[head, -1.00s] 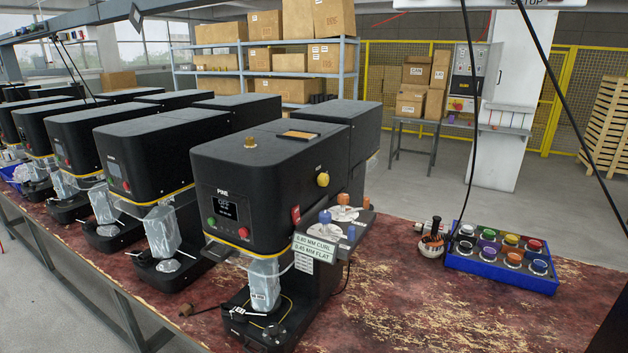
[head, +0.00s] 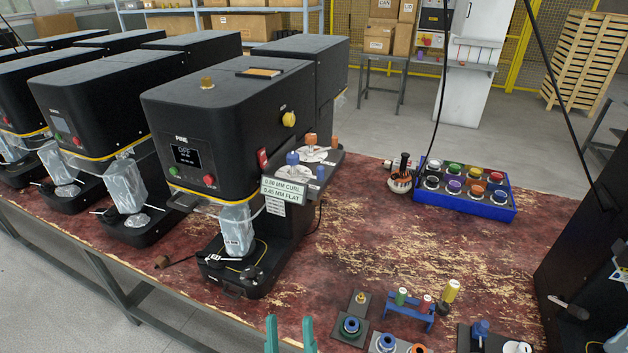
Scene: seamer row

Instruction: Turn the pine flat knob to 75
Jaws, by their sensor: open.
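The black machine marked PINE (head: 225,120) stands on the worn red bench, its small screen (head: 188,156) reading OFF. On a side shelf at its right are blue knobs, one larger (head: 292,158) and one smaller (head: 320,172), and orange knobs, one nearer (head: 310,140) and one farther (head: 335,142). Pale dials lie by them, their marks too small to read. A sign (head: 283,190) below reads 0.80 MM CURL and 0.45 MM FLAT. I cannot tell which knob is the flat one. My gripper (head: 290,333) shows two teal fingertips at the bottom edge, apart and empty, well short of the shelf.
A blue tray (head: 468,203) of coloured caps stands at the back right. Blue ring tools (head: 350,327) and a rack with spools (head: 409,308) lie at the front, right of my gripper. Similar machines line the left.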

